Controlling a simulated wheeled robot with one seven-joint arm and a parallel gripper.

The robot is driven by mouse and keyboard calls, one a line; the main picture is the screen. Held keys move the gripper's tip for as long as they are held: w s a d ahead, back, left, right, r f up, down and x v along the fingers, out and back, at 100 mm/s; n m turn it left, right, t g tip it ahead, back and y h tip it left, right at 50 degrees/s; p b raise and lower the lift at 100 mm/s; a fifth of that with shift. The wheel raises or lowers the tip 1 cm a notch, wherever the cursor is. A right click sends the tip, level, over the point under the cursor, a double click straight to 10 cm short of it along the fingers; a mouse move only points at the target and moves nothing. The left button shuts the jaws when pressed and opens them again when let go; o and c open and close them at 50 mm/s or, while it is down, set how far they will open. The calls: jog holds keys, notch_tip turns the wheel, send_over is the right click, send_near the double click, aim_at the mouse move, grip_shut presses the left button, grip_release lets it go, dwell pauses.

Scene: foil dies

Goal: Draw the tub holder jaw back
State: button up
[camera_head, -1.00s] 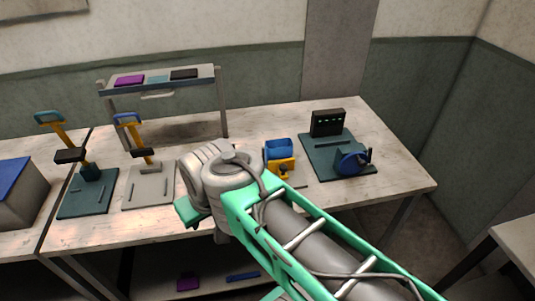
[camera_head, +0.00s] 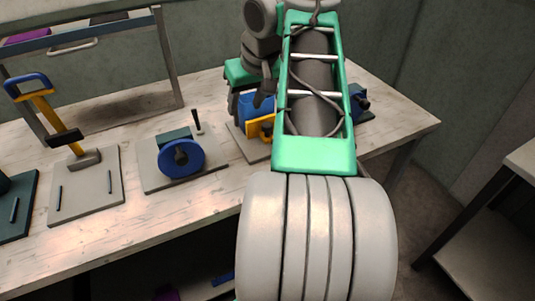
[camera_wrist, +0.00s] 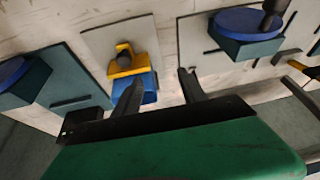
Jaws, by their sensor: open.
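The tub holder has a blue tub (camera_head: 250,104) and a yellow jaw (camera_head: 262,127) on a pale plate (camera_head: 240,146), partly hidden by my arm in the head view. In the wrist view the yellow jaw (camera_wrist: 128,66) lies beside the blue tub (camera_wrist: 149,91), on its plate (camera_wrist: 103,42). My gripper (camera_wrist: 161,75) is open and empty. Its left finger overlaps the blue tub in the picture; its right finger is over bare bench. I cannot tell whether the left finger touches. In the head view my arm hides most of the fingers.
A blue-wheeled block (camera_head: 181,158) with an upright black lever stands on a plate left of the holder. Further left is a yellow clamp (camera_head: 45,105) with a blue handle. In the wrist view a teal plate (camera_wrist: 70,75) is on the left. A shelf rack (camera_head: 85,35) stands behind.

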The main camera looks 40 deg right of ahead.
jog(key=b, duration=0.2)
send_near(267, 125)
jog(key=f, duration=0.1)
jog(key=shift+h, duration=0.4)
jog(key=b+x, duration=0.2)
jog(key=x, duration=0.2)
jog(key=b+x, duration=0.2)
jog(key=x, duration=0.2)
jog(key=shift+w+a+r, duration=0.1)
jog(key=shift+w+a, duration=0.1)
jog(key=shift+a, duration=0.05)
jog(key=shift+c, duration=0.3)
grip_shut()
